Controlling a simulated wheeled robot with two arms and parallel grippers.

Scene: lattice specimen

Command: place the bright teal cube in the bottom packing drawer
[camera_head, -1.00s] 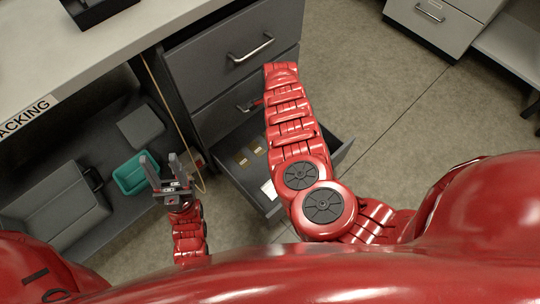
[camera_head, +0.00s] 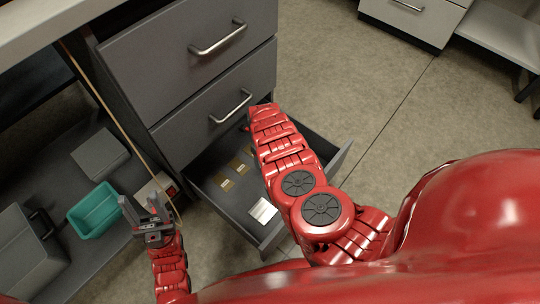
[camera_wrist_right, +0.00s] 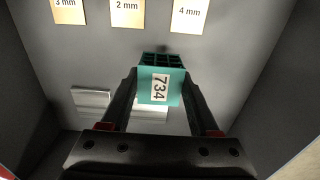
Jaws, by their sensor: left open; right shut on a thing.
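The bright teal cube (camera_wrist_right: 144,86), with a lattice side and a white label reading 734, shows in the right wrist view. My right gripper (camera_wrist_right: 161,77) is shut on it, a finger on each side. Cube and gripper are inside the open bottom drawer (camera_head: 238,204), above its grey floor; I cannot tell whether the cube touches the floor. In the head view my right arm reaches into the drawer and hides the cube. My left gripper (camera_head: 140,205) is open and empty, left of the drawer, near a teal bin (camera_head: 95,211).
Cards marked 3 mm (camera_wrist_right: 69,11), 2 mm (camera_wrist_right: 127,12) and 4 mm (camera_wrist_right: 189,14) lie on the drawer floor. A pale silvery plate (camera_wrist_right: 91,98) lies partly behind the gripper. Two shut drawers (camera_head: 190,60) are above. Grey boxes (camera_head: 100,155) stand on the lower shelf.

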